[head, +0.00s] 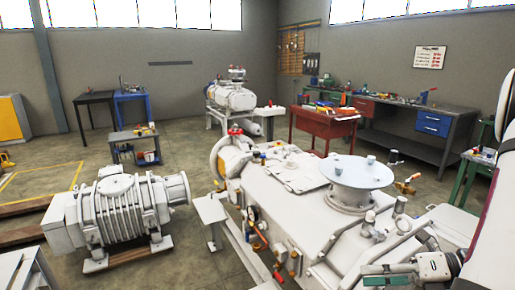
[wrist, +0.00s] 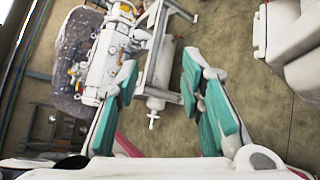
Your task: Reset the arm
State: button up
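My gripper (head: 388,275) shows at the lower right of the head view, in front of the large white vacuum machine (head: 300,215). Its teal finger pads face left there. In the wrist view my gripper (wrist: 160,82) has its two teal-padded fingers spread wide apart, with nothing between them. Beyond the fingers are concrete floor and a white machine on a stand (wrist: 112,60). My white arm runs down the right edge of the head view and is partly cut off.
A round white plate (head: 350,172) tops the large machine. A ribbed white pump (head: 120,212) stands on the floor at left. A red cabinet (head: 322,126) and a long workbench (head: 445,130) stand behind.

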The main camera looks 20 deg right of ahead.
jog(key=s+a+r+m+g+h+p, duration=0.1)
jog(key=s+a+r+m+h, duration=0.1)
jog(key=a+r+m, duration=0.5)
jog(key=s+a+r+m+g+h+p, duration=0.2)
jog(key=a+r+m+h, duration=0.3)
jog(key=m, duration=1)
jog(key=s+a+r+m+g+h+p, duration=0.2)
jog(key=s+a+r+m+h, duration=0.1)
jog(key=a+r+m, duration=0.5)
jog(key=a+m+h, duration=0.1)
jog(key=a+m, duration=0.1)
jog(key=m, duration=0.2)
jog(key=shift+s+a+r, duration=0.25)
jog(key=shift+s+r, duration=0.1)
jog(key=shift+r, duration=0.05)
